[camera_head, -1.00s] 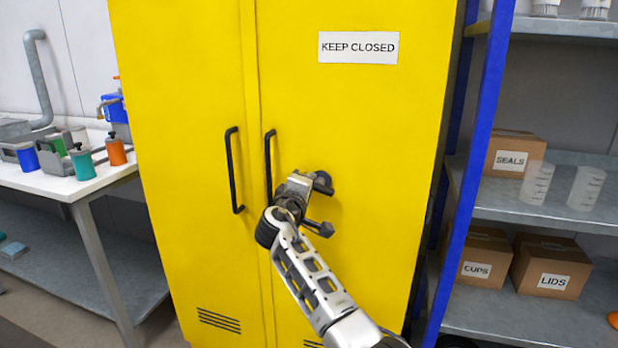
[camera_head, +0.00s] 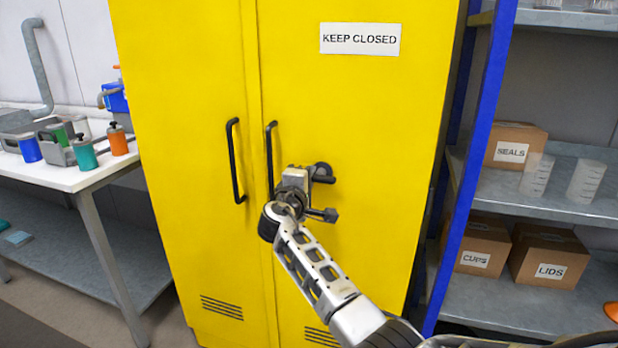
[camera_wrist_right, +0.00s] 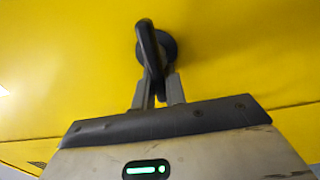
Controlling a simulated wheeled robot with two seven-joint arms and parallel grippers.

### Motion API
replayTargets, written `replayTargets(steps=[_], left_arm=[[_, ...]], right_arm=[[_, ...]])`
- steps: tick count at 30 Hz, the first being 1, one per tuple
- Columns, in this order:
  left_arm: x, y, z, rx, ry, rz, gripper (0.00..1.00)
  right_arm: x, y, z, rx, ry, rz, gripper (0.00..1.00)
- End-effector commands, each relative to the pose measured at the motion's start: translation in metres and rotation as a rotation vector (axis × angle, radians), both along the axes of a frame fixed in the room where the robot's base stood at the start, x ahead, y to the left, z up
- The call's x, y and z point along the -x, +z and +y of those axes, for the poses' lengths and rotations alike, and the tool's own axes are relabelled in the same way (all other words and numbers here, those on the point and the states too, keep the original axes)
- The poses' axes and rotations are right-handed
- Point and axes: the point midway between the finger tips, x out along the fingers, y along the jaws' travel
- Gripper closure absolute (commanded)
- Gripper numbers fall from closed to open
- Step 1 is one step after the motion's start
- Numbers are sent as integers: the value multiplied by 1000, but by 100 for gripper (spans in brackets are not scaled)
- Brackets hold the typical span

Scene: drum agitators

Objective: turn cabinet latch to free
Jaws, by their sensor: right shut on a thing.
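The yellow cabinet (camera_head: 370,110) has two doors, both shut. Its black latch (camera_head: 323,169), a lever on a round base, sits on the right door, right of the door handles. My right gripper (camera_head: 314,176) is at the latch and partly hides it. In the right wrist view the latch lever (camera_wrist_right: 150,45) stands out in front of its round base. The fingers of my right gripper (camera_wrist_right: 158,88) are shut on the lever's near end, one on each side. My left gripper is not in view.
Two black bar handles (camera_head: 235,160) (camera_head: 270,160) stand out from the doors, the right one close to my right wrist. A blue-posted shelf (camera_head: 470,180) with boxes stands close on the right. A white-topped bench (camera_head: 75,175) with containers is on the left.

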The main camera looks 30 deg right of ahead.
Motion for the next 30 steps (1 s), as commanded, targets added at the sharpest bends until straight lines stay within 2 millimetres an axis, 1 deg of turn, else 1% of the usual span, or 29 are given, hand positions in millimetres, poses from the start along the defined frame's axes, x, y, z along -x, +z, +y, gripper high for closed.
replayTargets(steps=[1, 2, 3, 12, 16, 20, 30], left_arm=[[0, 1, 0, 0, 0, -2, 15], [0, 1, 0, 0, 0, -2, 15], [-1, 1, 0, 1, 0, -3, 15], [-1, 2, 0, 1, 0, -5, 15], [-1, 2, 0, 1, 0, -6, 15], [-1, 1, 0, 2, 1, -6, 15], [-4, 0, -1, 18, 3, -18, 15]], right_arm=[[0, -1, 0, 3, 0, 4, 84], [0, -1, 0, 3, 0, 4, 76], [0, -1, 0, 3, 0, 3, 65], [1, -1, 1, 1, 0, 1, 65], [7, -1, 9, 0, 1, 0, 65], [22, -2, 27, -2, 3, 1, 65], [75, -3, 89, -4, 3, 2, 65]])
